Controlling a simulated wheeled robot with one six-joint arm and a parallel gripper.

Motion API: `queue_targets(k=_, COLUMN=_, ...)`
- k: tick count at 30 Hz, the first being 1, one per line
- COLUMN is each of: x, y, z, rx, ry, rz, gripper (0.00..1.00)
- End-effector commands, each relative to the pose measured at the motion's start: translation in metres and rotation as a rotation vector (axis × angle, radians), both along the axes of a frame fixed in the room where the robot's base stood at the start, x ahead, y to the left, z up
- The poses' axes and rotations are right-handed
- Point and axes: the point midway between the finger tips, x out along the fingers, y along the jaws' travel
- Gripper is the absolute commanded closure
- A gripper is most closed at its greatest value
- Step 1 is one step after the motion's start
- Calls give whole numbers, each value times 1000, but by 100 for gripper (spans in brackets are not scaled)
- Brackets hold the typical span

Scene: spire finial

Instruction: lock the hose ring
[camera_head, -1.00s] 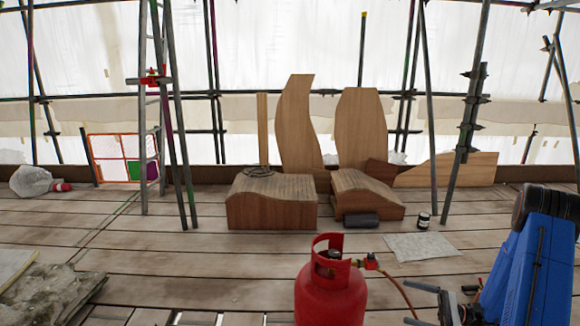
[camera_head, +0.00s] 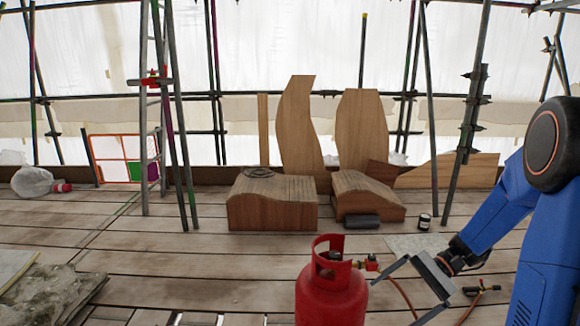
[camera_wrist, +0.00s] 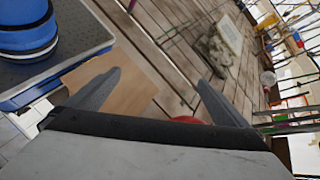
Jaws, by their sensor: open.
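A red gas cylinder (camera_head: 331,295) stands upright at the front centre. A red-handled fitting (camera_head: 368,263) sits at its right side, and an orange hose (camera_head: 402,292) curves from it down to the right, passing behind my gripper. I cannot make out a separate hose ring at this size. My gripper (camera_head: 393,303) is open and empty just right of the cylinder, below the fitting; its contact with the hose cannot be judged. In the wrist view, the open fingers (camera_wrist: 160,80) spread over the deck, with a bit of red (camera_wrist: 188,120) behind the palm edge.
A black tool with a red part (camera_head: 480,290) lies on the deck right of my gripper. A pale mat (camera_head: 415,243), a black tin (camera_head: 425,222) and carved wooden blocks (camera_head: 272,210) stand further back. Grey slabs (camera_head: 45,290) lie at left. The planks between are clear.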

Motion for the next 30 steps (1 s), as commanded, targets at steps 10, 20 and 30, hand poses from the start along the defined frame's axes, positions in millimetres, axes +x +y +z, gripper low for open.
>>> queue_targets(k=10, x=-54, y=19, z=34, rx=-234, ry=-170, rz=162, gripper=0)
queue_targets(k=20, x=-99, y=23, z=57, rx=-449, ry=-352, rz=294, gripper=0)
queue_targets(k=30, x=-140, y=18, z=79, rx=-658, ry=-568, rz=407, gripper=0)
